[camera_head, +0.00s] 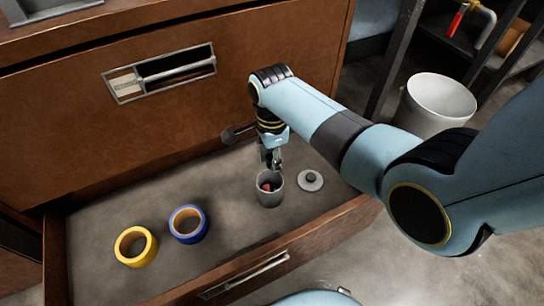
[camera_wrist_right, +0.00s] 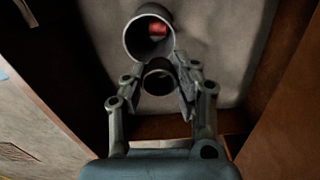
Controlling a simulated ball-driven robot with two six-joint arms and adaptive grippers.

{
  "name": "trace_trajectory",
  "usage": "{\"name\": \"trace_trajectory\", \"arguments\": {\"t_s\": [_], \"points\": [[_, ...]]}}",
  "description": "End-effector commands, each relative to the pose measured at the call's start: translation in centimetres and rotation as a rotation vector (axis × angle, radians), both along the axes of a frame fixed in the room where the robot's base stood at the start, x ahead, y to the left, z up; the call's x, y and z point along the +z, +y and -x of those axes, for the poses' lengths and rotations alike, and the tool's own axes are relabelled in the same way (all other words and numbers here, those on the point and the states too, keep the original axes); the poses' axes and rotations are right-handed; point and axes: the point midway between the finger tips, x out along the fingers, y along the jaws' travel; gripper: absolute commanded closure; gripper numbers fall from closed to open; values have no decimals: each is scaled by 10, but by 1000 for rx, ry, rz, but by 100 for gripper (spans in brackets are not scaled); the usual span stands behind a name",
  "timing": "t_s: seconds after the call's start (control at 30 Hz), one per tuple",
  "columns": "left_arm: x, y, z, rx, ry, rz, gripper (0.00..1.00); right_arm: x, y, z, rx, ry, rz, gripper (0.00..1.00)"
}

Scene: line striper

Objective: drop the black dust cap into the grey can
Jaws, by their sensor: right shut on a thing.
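The grey can (camera_head: 270,199) stands upright in the open drawer, with its mouth open and a red thing inside. It also shows in the right wrist view (camera_wrist_right: 130,45), just beyond my fingertips. My right gripper (camera_head: 271,163) points down close above the can's rim. It is shut on the black dust cap (camera_wrist_right: 158,88), a short dark ring between the fingertips in the right wrist view. In that view the cap appears beside the can's mouth, not inside it. In the head view the cap is too small to tell from the fingers. My left gripper is not in view.
A round grey lid (camera_head: 310,180) with a knob lies right of the can. A blue tape roll (camera_head: 189,237) and a yellow one (camera_head: 124,260) lie at the left in the drawer (camera_head: 330,226). A pale bucket (camera_head: 437,100) stands on the floor behind my arm.

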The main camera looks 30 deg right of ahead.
Motion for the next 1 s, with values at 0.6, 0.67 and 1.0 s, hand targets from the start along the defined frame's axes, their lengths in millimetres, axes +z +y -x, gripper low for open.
{"name": "trace_trajectory", "arguments": {"t_s": [0.6, 0.67, 1.0], "points": [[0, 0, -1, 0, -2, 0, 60, 9, 0, -1, 0, -3, -1, 46], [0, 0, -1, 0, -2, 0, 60, 17, 0, -1, 0, -3, -1, 46], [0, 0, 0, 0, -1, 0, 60, 91, 0, -1, 0, -3, -1, 46]]}}
